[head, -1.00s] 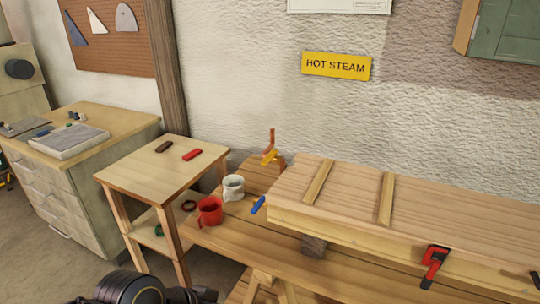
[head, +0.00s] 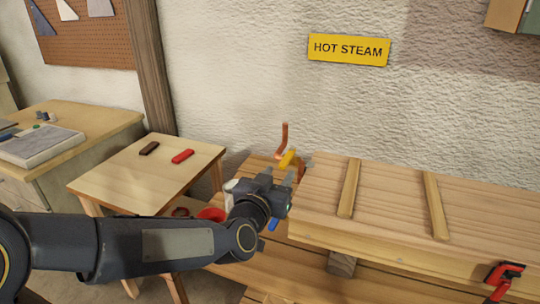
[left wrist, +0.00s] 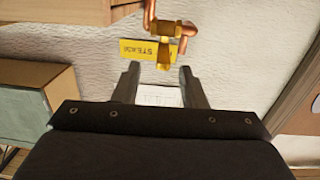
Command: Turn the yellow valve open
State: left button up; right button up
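The yellow valve handle (head: 287,158) sits on a copper pipe (head: 285,135) that rises at the wall end of the bench. It also shows in the left wrist view (left wrist: 166,52), beyond and above the fingertips in the picture. My left gripper (head: 295,170) is just in front of the valve in the head view and partly overlaps the pipe's lower part. In the left wrist view the left gripper's two fingers (left wrist: 160,80) stand apart with nothing between them. The valve appears clear of the fingers. My right gripper is not in view.
A thick wooden board (head: 395,200) with two laths lies right of my gripper. A red clamp (head: 503,277) grips its front edge. A white mug (head: 230,188) and a red mug (head: 211,214) are partly hidden by my left arm. A yellow sign (head: 348,49) hangs above.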

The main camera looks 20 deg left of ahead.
aim_at(288, 156)
pick_arm(q)
jog(key=shift+w+a+r+y, duration=0.2)
jog(key=shift+w+y, duration=0.1)
jog(key=shift+w, duration=0.35)
jog(key=w, duration=0.7)
jog(key=shift+w+d+p, duration=0.15)
jog(key=shift+p, duration=0.25)
grip_shut()
